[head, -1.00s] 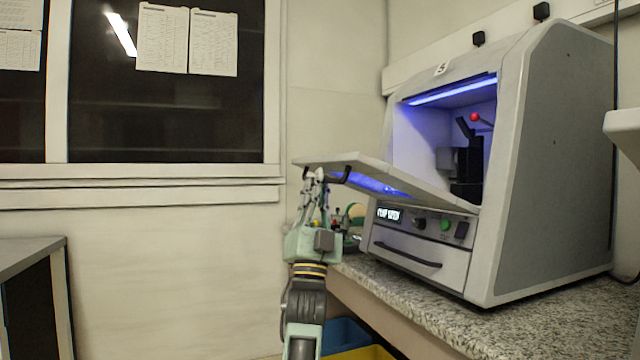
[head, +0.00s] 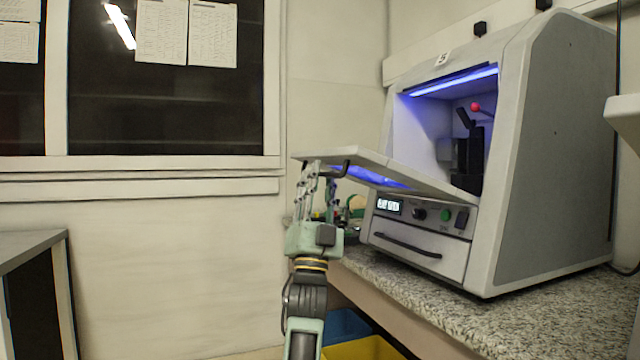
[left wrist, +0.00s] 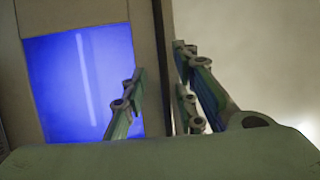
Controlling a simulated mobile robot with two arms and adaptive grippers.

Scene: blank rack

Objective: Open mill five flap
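The mill (head: 550,150), a grey cabinet marked 5, stands on the counter at the right. Its flap (head: 420,180) is swung down and sticks out to the left, tilted, with its outer edge a little higher than its hinge side. The blue-lit chamber behind is exposed. A dark handle (head: 340,170) is at the flap's outer end. My left gripper (head: 320,168) points up at that end, close to the handle; contact is unclear. In the left wrist view its fingers (left wrist: 160,95) are apart, with the flap (left wrist: 75,15) and its blue window at the left. My right gripper is not in view.
A granite-like counter (head: 440,310) carries the mill. Small coloured items stand behind my left gripper. Blue and yellow bins (head: 360,350) are under the counter. A grey table (head: 25,245) is at far left; a white fixture juts in at right.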

